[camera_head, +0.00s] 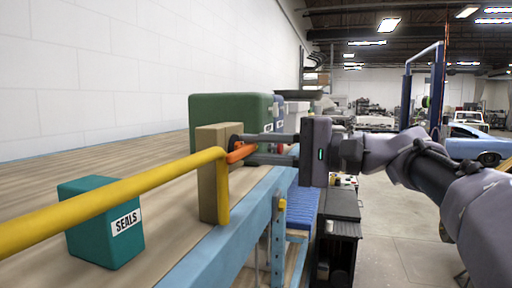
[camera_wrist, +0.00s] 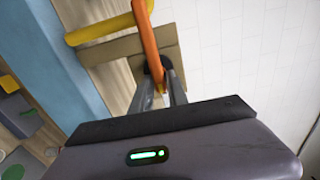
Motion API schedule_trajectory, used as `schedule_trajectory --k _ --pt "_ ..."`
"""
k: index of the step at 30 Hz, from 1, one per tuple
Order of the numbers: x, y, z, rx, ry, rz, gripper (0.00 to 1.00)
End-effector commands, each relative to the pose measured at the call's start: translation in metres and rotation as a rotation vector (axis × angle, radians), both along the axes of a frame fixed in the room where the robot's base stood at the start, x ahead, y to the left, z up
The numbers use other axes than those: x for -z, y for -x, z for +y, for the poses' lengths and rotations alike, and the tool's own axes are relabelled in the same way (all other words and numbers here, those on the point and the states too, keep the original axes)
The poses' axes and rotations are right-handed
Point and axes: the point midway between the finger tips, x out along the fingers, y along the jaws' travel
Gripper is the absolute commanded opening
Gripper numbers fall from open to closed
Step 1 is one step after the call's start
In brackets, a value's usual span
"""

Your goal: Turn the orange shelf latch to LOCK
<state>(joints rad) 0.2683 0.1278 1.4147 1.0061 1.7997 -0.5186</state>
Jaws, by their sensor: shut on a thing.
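The orange shelf latch (camera_head: 240,153) is at the tan block (camera_head: 207,195) on the shelf edge, beside the bent end of a yellow rail. My gripper (camera_head: 243,148) reaches in from the right, its fingers shut on the latch. In the wrist view the latch (camera_wrist: 146,42) runs as an orange bar from the top edge down between my fingers (camera_wrist: 164,88), in front of the tan block (camera_wrist: 120,50). No LOCK marking is readable in either view, and my fingers hide part of the latch.
The yellow rail (camera_head: 120,192) crosses in front of the shelf (camera_head: 160,215) and bends down at the tan block. A teal box marked SEALS (camera_head: 103,225) and a green box (camera_head: 230,115) stand on the shelf. A white wall (camera_head: 120,65) is behind. Open floor (camera_head: 405,250) lies right.

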Motion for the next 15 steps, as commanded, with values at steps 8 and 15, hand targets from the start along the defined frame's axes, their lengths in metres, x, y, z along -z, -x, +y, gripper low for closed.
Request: schedule_trajectory --k 8,15 --pt "0.0 0.0001 0.0 0.0 0.0 0.001 0.0" --pt "0.0 0.0001 0.0 0.0 0.0 0.0 0.36"
